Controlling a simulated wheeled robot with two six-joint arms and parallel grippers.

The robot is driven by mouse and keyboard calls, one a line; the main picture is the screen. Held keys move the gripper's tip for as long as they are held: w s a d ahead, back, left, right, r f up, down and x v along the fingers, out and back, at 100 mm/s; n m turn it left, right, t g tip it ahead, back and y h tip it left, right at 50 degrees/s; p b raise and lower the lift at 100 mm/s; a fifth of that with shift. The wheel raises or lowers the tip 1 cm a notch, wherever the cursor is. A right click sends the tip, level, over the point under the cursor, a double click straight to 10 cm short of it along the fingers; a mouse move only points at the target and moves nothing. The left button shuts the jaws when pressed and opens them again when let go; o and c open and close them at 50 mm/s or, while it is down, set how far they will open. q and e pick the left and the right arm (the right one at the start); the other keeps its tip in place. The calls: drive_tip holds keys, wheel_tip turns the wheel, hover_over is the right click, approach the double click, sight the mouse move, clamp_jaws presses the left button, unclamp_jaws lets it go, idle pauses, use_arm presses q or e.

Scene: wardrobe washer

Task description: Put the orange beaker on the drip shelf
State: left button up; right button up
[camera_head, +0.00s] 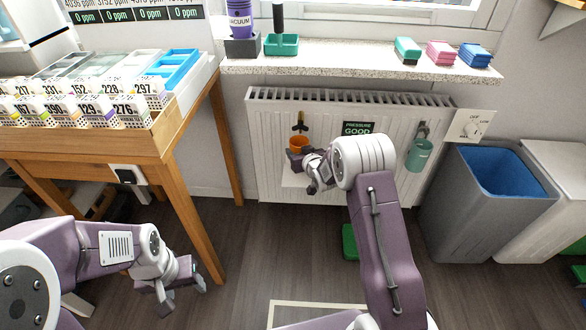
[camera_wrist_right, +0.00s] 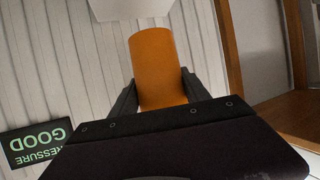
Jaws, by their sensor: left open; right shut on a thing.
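The orange beaker (camera_head: 298,143) is at the front of the white radiator, below a small dark and yellow hook-like fitting (camera_head: 300,122). My right gripper (camera_head: 299,158) is shut on the beaker. In the right wrist view, the orange beaker (camera_wrist_right: 160,58) sits between the two dark fingers. A white shelf (camera_head: 291,181), apparently the drip shelf, projects from the radiator just below; a white surface (camera_wrist_right: 130,8) shows past the beaker's far end in the wrist view. Whether they touch is unclear. My left gripper (camera_head: 181,288) is open and empty, low beside the wooden table.
A teal beaker (camera_head: 419,155) hangs at the radiator's right. A green "PRESSURE GOOD" sign (camera_head: 358,128) is near my right wrist. The wooden table (camera_head: 150,140) stands left, a grey bin (camera_head: 470,225) right. The windowsill (camera_head: 350,60) overhangs the radiator.

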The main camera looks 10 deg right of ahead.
sight(299, 137)
drive_tip(key=shift+w+d+r, duration=0.25)
drive_tip(key=shift+w+r, duration=0.3)
drive_tip(key=shift+r, duration=0.05)
drive_tip(key=shift+w+d+r, duration=0.2)
drive_tip(key=shift+w+r, duration=0.3)
drive_tip(key=shift+r, duration=0.1)
use_arm(q)
drive_tip(key=shift+w+a+f, duration=0.1)
drive_tip(key=shift+w+f, duration=0.2)
drive_tip(key=shift+w, duration=0.2)
drive_tip(key=shift+f+b, duration=2.75)
drive_tip(key=shift+b, duration=0.2)
use_arm(e)
drive_tip(key=shift+f, duration=4.05)
use_arm(q)
drive_tip(key=shift+f, duration=0.2)
use_arm(e)
drive_tip(key=shift+f, duration=0.3)
drive_tip(key=o, duration=1.4)
drive_tip(key=shift+o, duration=0.3)
use_arm(q)
drive_tip(key=shift+r, duration=0.1)
use_arm(e)
drive_tip(key=shift+r, duration=0.15)
